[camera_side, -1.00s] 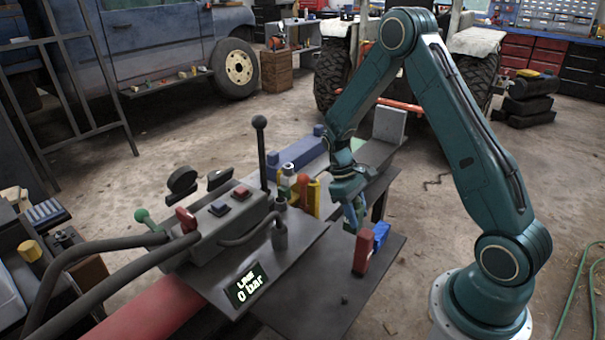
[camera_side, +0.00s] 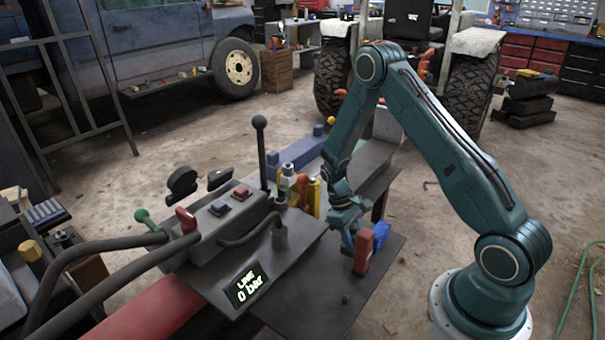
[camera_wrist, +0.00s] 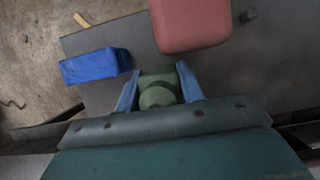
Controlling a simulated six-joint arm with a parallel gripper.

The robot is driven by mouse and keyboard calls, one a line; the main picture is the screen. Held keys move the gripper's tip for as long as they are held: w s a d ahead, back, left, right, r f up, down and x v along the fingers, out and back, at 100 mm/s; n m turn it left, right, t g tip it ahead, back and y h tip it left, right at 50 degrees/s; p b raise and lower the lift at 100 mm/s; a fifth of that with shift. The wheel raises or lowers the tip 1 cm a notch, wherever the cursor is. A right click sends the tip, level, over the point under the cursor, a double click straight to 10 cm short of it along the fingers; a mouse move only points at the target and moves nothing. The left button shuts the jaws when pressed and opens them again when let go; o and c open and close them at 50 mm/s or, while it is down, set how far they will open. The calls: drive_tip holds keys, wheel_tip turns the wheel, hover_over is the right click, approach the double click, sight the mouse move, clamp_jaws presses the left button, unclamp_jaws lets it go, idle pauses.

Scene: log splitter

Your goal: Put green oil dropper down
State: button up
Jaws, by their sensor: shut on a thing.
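My gripper (camera_wrist: 156,92) is shut on the green oil dropper (camera_wrist: 158,94), which sits between the two blue fingers in the wrist view. In the side view my gripper (camera_side: 350,238) is low over the grey side plate, just left of a red block. The dropper is hard to make out in the side view. I cannot tell whether its bottom touches the plate (camera_side: 315,300).
The red block (camera_side: 363,251) stands very close to my gripper, with a blue block (camera_side: 381,235) right behind it. The valve console (camera_side: 225,212) with levers and hoses stands to the left. Yellow and white bottles (camera_side: 288,178) stand behind. The plate's front is mostly clear.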

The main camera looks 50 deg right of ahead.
drive_tip(key=shift+f, duration=0.95)
drive_tip(key=shift+f, duration=0.15)
drive_tip(key=o, duration=1.1)
drive_tip(key=v, duration=1.2)
drive_tip(key=shift+r, duration=0.25)
drive_tip(key=shift+r, duration=0.1)
